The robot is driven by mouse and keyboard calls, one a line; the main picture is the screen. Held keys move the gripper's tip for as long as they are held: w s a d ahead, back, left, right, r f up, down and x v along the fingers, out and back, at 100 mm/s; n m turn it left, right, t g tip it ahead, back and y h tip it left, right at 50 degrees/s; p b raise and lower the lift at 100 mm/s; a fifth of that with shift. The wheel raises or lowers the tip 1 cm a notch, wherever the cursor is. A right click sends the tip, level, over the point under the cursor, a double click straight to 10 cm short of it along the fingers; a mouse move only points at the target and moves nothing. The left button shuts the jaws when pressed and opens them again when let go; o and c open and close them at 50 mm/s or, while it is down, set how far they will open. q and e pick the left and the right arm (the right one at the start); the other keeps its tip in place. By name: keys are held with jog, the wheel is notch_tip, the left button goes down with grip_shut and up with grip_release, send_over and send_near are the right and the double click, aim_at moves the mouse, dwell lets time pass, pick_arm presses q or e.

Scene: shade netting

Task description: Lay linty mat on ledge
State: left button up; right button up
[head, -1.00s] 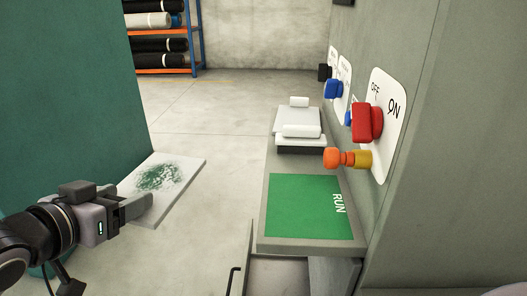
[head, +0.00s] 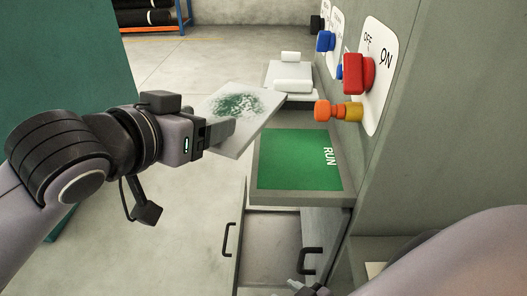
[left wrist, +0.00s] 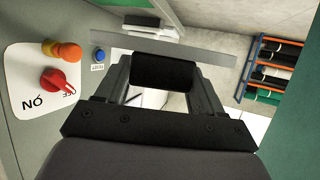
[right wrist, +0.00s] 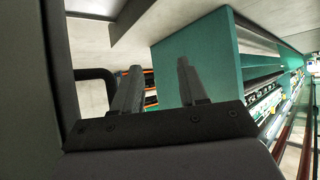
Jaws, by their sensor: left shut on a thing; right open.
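The linty mat (head: 247,101) is a thin pale grey sheet with a patch of green lint on top. My left gripper (head: 222,130) is shut on its near left part and holds it tilted, in the air just left of the ledge. In the left wrist view the mat (left wrist: 190,50) shows nearly edge-on as a grey strip past the fingers. The grey ledge (head: 300,199) carries a green area marked RUN (head: 290,160), which is bare. My right gripper (head: 310,288) shows only partly at the bottom of the head view; in the right wrist view (right wrist: 157,78) it is open and empty.
White rolls and a pale stack (head: 290,75) sit behind the RUN area. An orange and yellow knob (head: 338,110) and a red ON/OFF switch (head: 357,73) jut from the wall over the ledge. Black handles (head: 229,240) stand below. A teal block (head: 60,60) is at left.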

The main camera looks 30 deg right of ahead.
pick_arm(q)
jog(key=s+d, duration=0.1)
jog(key=d, duration=0.1)
jog(key=s+d+f, duration=0.1)
jog(key=s+d, duration=0.1)
jog(key=s+d+f, duration=0.1)
jog(key=d, duration=0.2)
jog(key=shift+s+d+f+p, duration=0.1)
jog(key=shift+s+p, duration=0.1)
jog(key=shift+p, duration=0.2)
notch_tip(320, 180, down, 4)
jog(key=shift+r, duration=0.15)
jog(key=shift+s+d+f, duration=0.1)
jog(key=shift+d+f, duration=0.05)
jog(key=shift+f, duration=0.4)
jog(key=o, duration=1.1)
jog(key=shift+c, duration=0.2)
jog(key=v, duration=1.2)
